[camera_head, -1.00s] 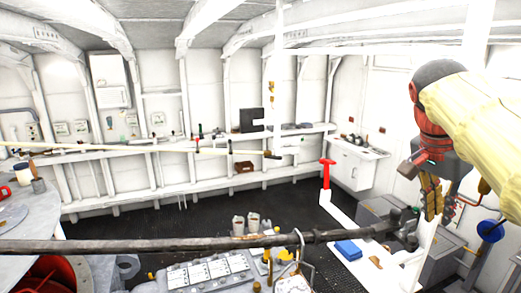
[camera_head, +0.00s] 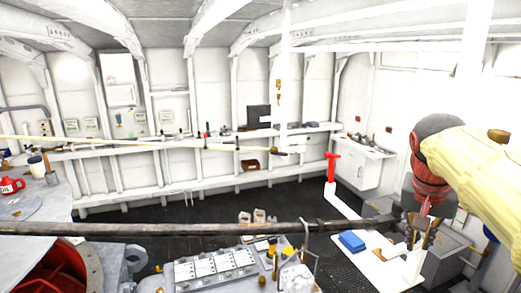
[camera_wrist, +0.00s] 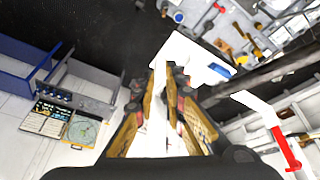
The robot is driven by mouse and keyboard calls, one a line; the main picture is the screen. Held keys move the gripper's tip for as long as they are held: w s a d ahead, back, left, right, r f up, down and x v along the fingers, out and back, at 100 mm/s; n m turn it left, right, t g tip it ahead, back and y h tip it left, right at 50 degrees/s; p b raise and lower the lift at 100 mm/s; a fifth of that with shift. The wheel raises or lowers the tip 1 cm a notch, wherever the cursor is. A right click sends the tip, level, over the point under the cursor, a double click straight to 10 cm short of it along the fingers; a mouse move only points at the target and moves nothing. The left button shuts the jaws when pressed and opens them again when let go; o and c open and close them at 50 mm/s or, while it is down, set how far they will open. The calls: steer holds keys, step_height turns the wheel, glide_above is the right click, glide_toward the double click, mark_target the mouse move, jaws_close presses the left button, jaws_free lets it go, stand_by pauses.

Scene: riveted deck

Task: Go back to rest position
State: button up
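My gripper (camera_head: 424,236) hangs at the right of the head view, below my yellow-sleeved arm. In the wrist view its two tan fingers (camera_wrist: 167,80) stand apart, with a strip of white surface showing between them. It looks open and I see nothing held in it. In the head view it is close to the right end of a long dark pole (camera_head: 200,229), overlapping it in the picture; I cannot tell whether they touch.
A white ledge (camera_head: 385,272) with a blue box (camera_head: 352,241) lies below my gripper. A red-handled post (camera_head: 332,168) stands left of it. A grey machine (camera_head: 215,268) is at the front. The dark floor beyond is mostly clear.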

steer(key=s+a+f+n+t+y+b, duration=0.1)
steer(key=s+a+f+n+b, duration=0.1)
steer(key=s+a+f+b, duration=0.3)
steer(key=s+a+f+n+y+b, duration=0.1)
steer(key=s+a+f+n+b, duration=0.2)
steer(key=f+b, duration=1.1)
steer(key=s+a+f+n+t+y+b, duration=0.1)
steer(key=s+a+f+b, duration=0.7)
steer(key=f, duration=1.8)
steer(key=shift+s+n+t+b, duration=0.3)
steer(key=shift+s+n+b, duration=0.4)
steer(key=shift+s+b, duration=0.15)
